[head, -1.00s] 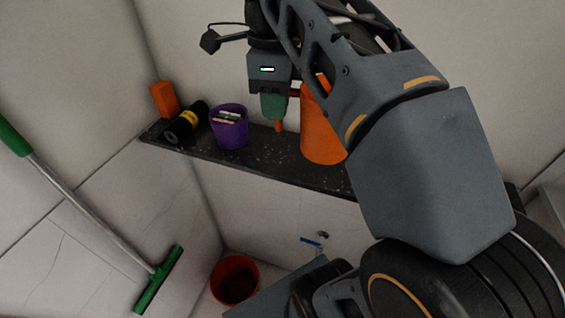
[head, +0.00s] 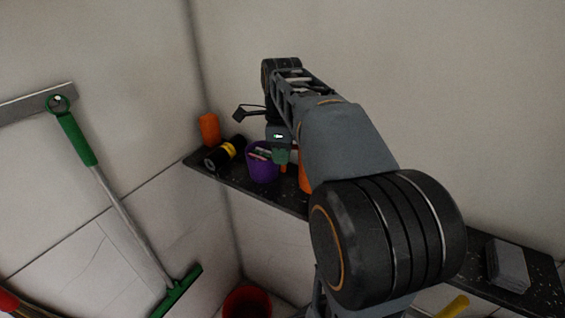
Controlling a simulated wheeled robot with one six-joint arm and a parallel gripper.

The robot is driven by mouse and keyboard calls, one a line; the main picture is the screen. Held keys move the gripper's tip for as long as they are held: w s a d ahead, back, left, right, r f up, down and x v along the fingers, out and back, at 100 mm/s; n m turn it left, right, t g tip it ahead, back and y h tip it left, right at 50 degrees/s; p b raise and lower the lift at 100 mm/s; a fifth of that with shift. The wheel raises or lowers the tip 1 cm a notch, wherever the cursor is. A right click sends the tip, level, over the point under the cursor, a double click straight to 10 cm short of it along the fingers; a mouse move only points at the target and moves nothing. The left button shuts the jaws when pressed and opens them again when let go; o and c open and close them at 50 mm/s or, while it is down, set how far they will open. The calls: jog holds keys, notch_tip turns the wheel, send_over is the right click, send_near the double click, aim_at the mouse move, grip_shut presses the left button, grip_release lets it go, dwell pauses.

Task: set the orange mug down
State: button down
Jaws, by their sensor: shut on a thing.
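The orange mug (head: 304,181) shows only as a narrow strip over the dark speckled shelf (head: 343,210), left of my arm. My arm hides most of it. My gripper (head: 280,158), with green fingers, is at the mug's left side and is shut on it, apparently at the handle. The contact itself is too small to make out. The mug's base is hidden, so I cannot tell whether it touches the shelf.
A purple cup (head: 262,169) with items inside stands close left of the mug. A black and yellow cylinder (head: 226,152) and an orange object (head: 210,131) are farther left. A grey stack (head: 508,266) lies at the right. A green squeegee (head: 126,217) leans left; a red bucket (head: 246,303) is below.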

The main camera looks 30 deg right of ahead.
jog(key=f, duration=0.2)
jog(key=w+d+f, duration=0.1)
jog(key=shift+w+f, duration=0.1)
jog(key=shift+f, duration=0.85)
jog(key=shift+f, duration=0.15)
jog(key=c, duration=1.1)
grip_release()
